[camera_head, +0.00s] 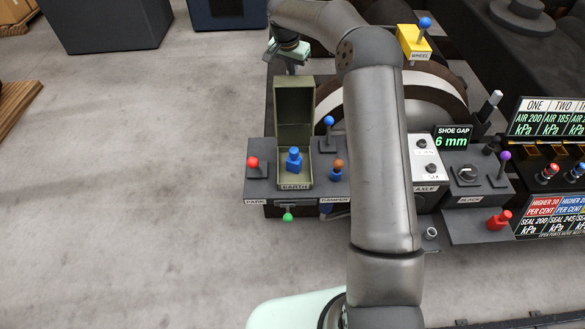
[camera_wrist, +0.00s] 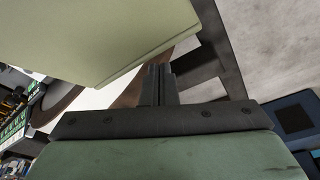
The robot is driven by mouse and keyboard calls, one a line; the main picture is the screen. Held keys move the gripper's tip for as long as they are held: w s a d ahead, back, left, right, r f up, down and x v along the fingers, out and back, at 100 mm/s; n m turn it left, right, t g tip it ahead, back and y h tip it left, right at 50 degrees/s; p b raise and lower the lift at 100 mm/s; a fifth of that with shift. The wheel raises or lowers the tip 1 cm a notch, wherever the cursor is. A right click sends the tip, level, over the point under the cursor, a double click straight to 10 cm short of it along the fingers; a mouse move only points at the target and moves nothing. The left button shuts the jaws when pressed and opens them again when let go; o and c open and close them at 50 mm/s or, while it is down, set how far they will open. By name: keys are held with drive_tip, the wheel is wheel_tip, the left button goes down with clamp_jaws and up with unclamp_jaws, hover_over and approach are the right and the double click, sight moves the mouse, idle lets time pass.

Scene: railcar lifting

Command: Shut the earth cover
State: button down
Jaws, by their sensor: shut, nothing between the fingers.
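The earth cover (camera_head: 294,112) is an olive-green lid. It stands open, upright at the back of the olive box labelled EARTH (camera_head: 295,186). A blue knob-like part (camera_head: 293,160) shows inside the open box. My gripper (camera_head: 291,70) is just behind and above the top edge of the cover, with its fingertips partly hidden. In the wrist view the fingers (camera_wrist: 158,84) are shut together and empty. The cover's pale olive face (camera_wrist: 100,35) fills the upper left there, close to the fingers. I cannot tell whether they touch.
A red-knobbed lever (camera_head: 254,163) labelled PARK stands left of the box. A blue-knobbed lever (camera_head: 329,121) and an orange-brown knob (camera_head: 338,165) stand to its right. A yellow WHEEL block (camera_head: 413,42) is at the back. My arm crosses in front of the wheel. Open floor lies left.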

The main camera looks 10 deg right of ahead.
sight(293, 82)
drive_tip(key=shift+s+a+f+b, duration=0.1)
drive_tip(key=shift+s+a+b, duration=0.1)
drive_tip(key=shift+s+b, duration=1.05)
drive_tip(key=shift+s+a+r+b, duration=0.1)
drive_tip(key=shift+s+a+b, duration=0.1)
drive_tip(key=shift+s+b, duration=1.05)
drive_tip(key=shift+s+a+f+b, duration=0.1)
drive_tip(key=shift+s+a+b, duration=0.1)
drive_tip(key=shift+s+b, duration=1)
drive_tip(key=s+a+b, duration=0.1)
drive_tip(key=s+b, duration=0.2)
drive_tip(key=s, duration=0.4)
drive_tip(key=shift+s+b, duration=0.15)
drive_tip(key=shift+b, duration=0.2)
wheel_tip(293, 82, up, 10)
drive_tip(key=p, duration=0.7)
idle(1.3)
drive_tip(key=s+f+n, duration=0.2)
drive_tip(key=s+f, duration=0.1)
drive_tip(key=s, duration=0.8)
drive_tip(key=s+d+f+n+g+y, duration=0.1)
drive_tip(key=s+f+n, duration=0.2)
drive_tip(key=s, duration=0.8)
drive_tip(key=s+d+f+n, duration=0.1)
drive_tip(key=s+f+n, duration=0.2)
drive_tip(key=s, duration=0.8)
drive_tip(key=shift+s+g+y, duration=0.35)
drive_tip(key=shift+g+y, duration=0.05)
